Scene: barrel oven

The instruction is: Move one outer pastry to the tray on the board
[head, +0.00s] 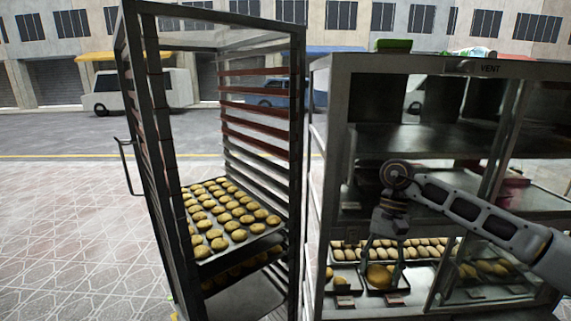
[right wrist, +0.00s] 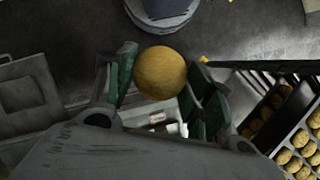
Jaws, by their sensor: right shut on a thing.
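My right gripper (head: 383,268) reaches down into the lower part of the glass-fronted display case. In the right wrist view its two green-padded fingers (right wrist: 160,80) are shut on a round golden pastry (right wrist: 160,72). The same pastry shows in the head view (head: 379,276), at a small dark tray (head: 385,291) on the case's lower shelf. I cannot tell whether the pastry touches that tray. Another small tray (head: 344,284) with pastries stands to its left. My left gripper is not in view.
The display case (head: 338,180) has posts and shelves close around my right arm. Rows of pastries (head: 418,248) lie behind the small trays. A tall rack (head: 150,160) at the left holds a full tray of pastries (head: 228,215). Paved ground at far left is clear.

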